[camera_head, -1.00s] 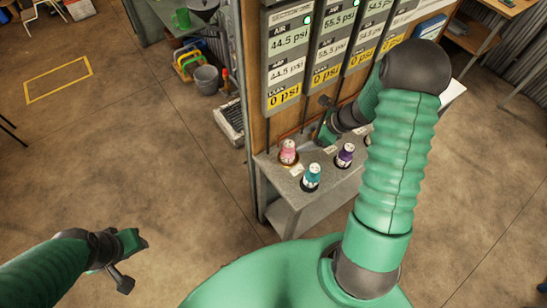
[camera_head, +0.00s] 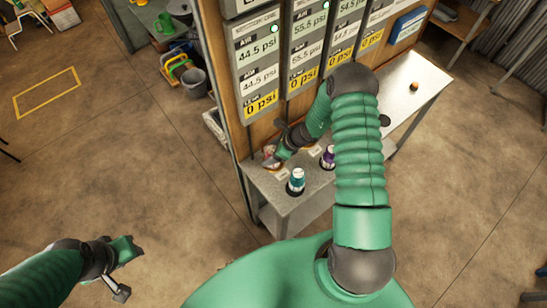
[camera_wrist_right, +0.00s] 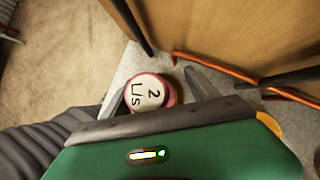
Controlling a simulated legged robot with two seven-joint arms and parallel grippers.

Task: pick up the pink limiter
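The pink limiter (camera_head: 268,153) stands at the left end of the grey metal bench, partly hidden by my right gripper (camera_head: 275,157). In the right wrist view its round white top (camera_wrist_right: 147,92), marked "2 L/s", shows between the two dark fingers of my right gripper (camera_wrist_right: 157,88). The left finger is close beside it, and a gap shows to the right finger. The gripper is open; whether a finger touches the limiter I cannot tell. My left gripper (camera_head: 128,272) hangs over the floor at lower left, away from the bench; its finger opening is unclear.
A teal limiter (camera_head: 296,181) and a purple limiter (camera_head: 327,157) stand on the bench (camera_head: 400,85) near the pink one. A wooden panel with pressure displays (camera_head: 258,70) rises behind. An orange hose (camera_wrist_right: 225,76) runs along the panel's foot in the wrist view.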

